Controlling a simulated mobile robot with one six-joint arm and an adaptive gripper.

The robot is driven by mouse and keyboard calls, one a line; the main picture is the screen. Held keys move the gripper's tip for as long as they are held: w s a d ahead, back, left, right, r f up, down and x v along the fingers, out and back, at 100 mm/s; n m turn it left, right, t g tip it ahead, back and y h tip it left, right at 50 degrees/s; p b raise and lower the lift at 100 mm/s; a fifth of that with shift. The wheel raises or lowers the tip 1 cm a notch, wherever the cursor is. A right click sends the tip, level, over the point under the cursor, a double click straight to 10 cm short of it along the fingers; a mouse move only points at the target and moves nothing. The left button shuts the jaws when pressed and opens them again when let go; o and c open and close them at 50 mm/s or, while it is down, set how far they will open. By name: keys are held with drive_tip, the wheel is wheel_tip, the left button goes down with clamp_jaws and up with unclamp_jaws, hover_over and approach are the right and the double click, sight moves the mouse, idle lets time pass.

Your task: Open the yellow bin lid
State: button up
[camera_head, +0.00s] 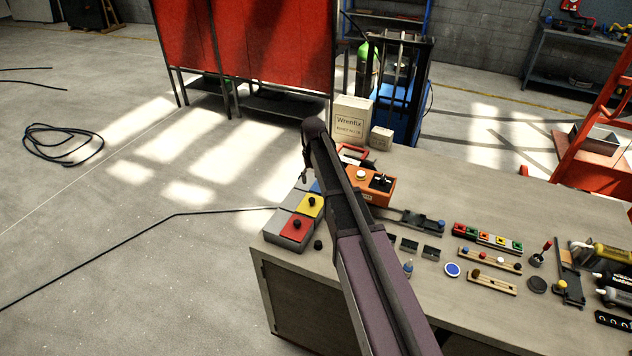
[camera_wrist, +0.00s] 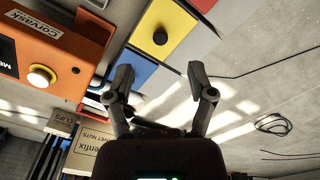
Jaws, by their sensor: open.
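The yellow bin lid (camera_head: 308,208) has a dark round knob and lies flat on a grey bin box (camera_head: 284,237) at the table's left corner. It sits between a red lid (camera_head: 294,229) and a mostly hidden blue lid (camera_head: 315,187). In the wrist view the yellow lid (camera_wrist: 178,24) looks shut, with its black knob beyond my fingers. My gripper (camera_wrist: 160,72) is open and empty. Its fingers are apart, with the blue lid (camera_wrist: 137,77) partly behind them. In the head view my gripper (camera_head: 305,174) hangs above the far end of the bins, partly hidden by my arm.
An orange box (camera_head: 376,197) with a cream button stands beside the bins. Cardboard boxes (camera_head: 351,119) stand at the table's back edge. A loose black knob-like piece (camera_head: 318,245) lies near the red lid. Several small fixtures and tools cover the right side. The floor left of the table is open.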

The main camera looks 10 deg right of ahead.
sight(312, 198)
drive_tip(key=w, duration=0.1)
drive_tip(key=w+r, duration=0.1)
drive_tip(key=w, duration=0.1)
drive_tip(key=shift+a+r+p, duration=0.25)
drive_tip(key=shift+r+p, duration=0.1)
drive_tip(key=shift+r, duration=0.05)
drive_tip(key=shift+d+f, duration=0.2)
drive_tip(key=shift+f, duration=0.1)
wheel_tip(312, 198, down, 13)
drive_tip(key=b, duration=1.3)
drive_tip(key=shift+f+b, duration=0.15)
drive_tip(key=shift+b, duration=0.25)
